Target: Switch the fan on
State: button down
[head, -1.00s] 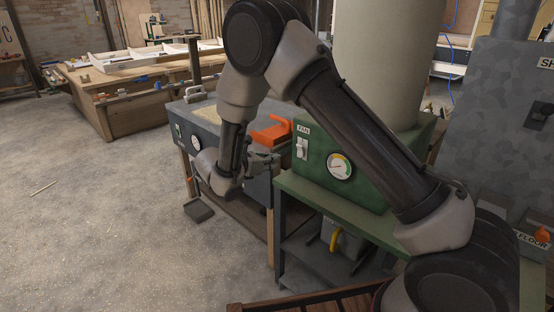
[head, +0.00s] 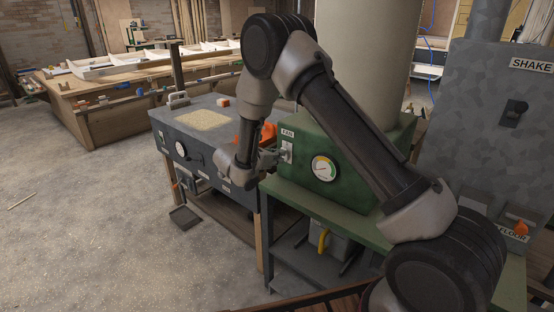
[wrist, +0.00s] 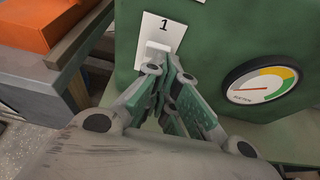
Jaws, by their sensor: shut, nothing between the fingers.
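The fan's green box (head: 346,180) stands on a green bench, with a label reading FAN (head: 287,133) on its front. Below the label is a white switch plate (head: 287,152), which also shows in the wrist view (wrist: 176,28) with a "1" at its top and a pale rocker (wrist: 158,48). My gripper (head: 281,157) is shut and empty, its fingertips right at the lower part of the switch. In the wrist view the fingertips (wrist: 168,66) partly cover the plate's lower end; whether they touch the rocker I cannot tell. The round gauge's needle (wrist: 262,86) points left, at the low end.
A grey machine table (head: 205,120) with an orange part (head: 268,131) stands left of the box. A grey cabinet labelled SHAKE (head: 480,110) is at right.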

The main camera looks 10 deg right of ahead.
jog(key=shift+w+d+r+g+y, duration=0.2)
jog(key=shift+d+r+g+y, duration=0.1)
jog(key=shift+r+g+y, duration=0.25)
jog(key=shift+w+d+r+g+y, duration=0.15)
jog(key=shift+d+r+g+y, duration=0.15)
jog(key=shift+y, duration=0.35)
jog(key=shift+r, duration=0.7)
jog(key=shift+a, duration=0.1)
